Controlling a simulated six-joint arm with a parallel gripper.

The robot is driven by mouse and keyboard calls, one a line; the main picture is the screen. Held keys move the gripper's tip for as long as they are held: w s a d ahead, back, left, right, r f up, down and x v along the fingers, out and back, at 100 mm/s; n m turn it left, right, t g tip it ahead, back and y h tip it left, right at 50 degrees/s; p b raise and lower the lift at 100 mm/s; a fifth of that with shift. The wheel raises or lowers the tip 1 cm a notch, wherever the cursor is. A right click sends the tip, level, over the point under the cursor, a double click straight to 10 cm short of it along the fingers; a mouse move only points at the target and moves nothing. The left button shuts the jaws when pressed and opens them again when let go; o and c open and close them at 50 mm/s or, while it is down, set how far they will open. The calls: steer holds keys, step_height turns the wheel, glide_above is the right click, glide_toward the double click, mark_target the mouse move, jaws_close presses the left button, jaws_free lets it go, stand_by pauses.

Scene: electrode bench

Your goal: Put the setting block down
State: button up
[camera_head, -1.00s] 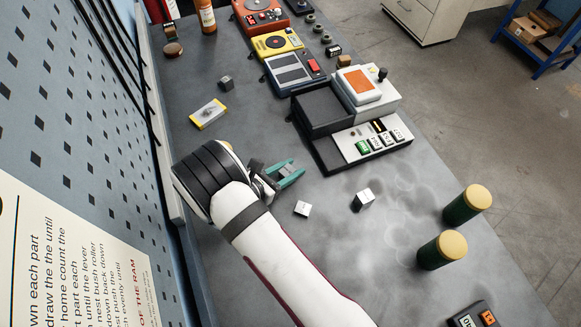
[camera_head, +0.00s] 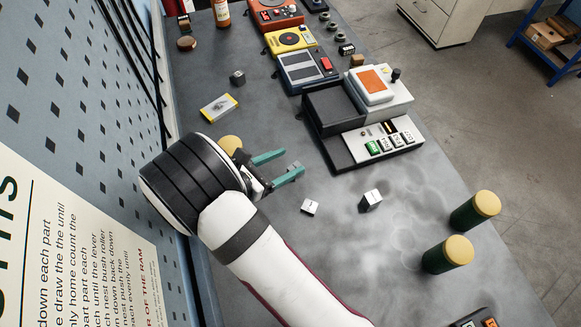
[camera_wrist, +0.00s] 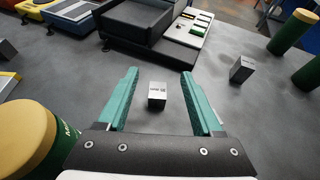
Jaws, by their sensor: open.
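A small silver block with dark print, which looks like the setting block (camera_head: 310,206), rests on the grey bench in front of my gripper. In the wrist view this block (camera_wrist: 157,96) shows between the two teal fingers, with gaps on both sides. My gripper (camera_head: 282,165) is open and empty, and appears to be above the bench. In the wrist view my gripper (camera_wrist: 158,76) has its fingers spread wide. A second silver-and-dark block (camera_head: 370,200) stands to the right, clear of my fingers; it also shows in the wrist view (camera_wrist: 241,69).
A device with a black tray (camera_head: 334,107) stands beyond the blocks. Two green posts with yellow tops (camera_head: 476,210) (camera_head: 447,254) stand at right. Another yellow-topped post (camera_wrist: 30,140) is close at left in the wrist view. A yellow-edged card (camera_head: 219,107) and a dark cube (camera_head: 237,77) lie farther back.

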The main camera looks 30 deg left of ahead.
steer(key=s+d+r+m+g+h, duration=0.1)
steer(key=d+r+m+g+h, duration=0.1)
steer(key=d+r+m+g, duration=0.45)
steer(key=d+r+m+g+h, duration=0.2)
steer(key=d+r+m, duration=0.2)
steer(key=d+m, duration=0.7)
steer(key=s+d+r+m+g+y, duration=0.3)
steer(key=s+d+m+g+y, duration=0.25)
steer(key=s+d+m, duration=0.5)
steer(key=s+a+r+m+t+y, duration=0.1)
steer(key=s+a+m+y, duration=0.2)
steer(key=m, duration=0.6)
steer(key=s+y, duration=0.2)
steer(key=s, duration=0.1)
steer(key=shift+s+a+r+y, duration=0.2)
steer(key=shift+s+r+y, duration=0.05)
steer(key=shift+r+y, duration=0.15)
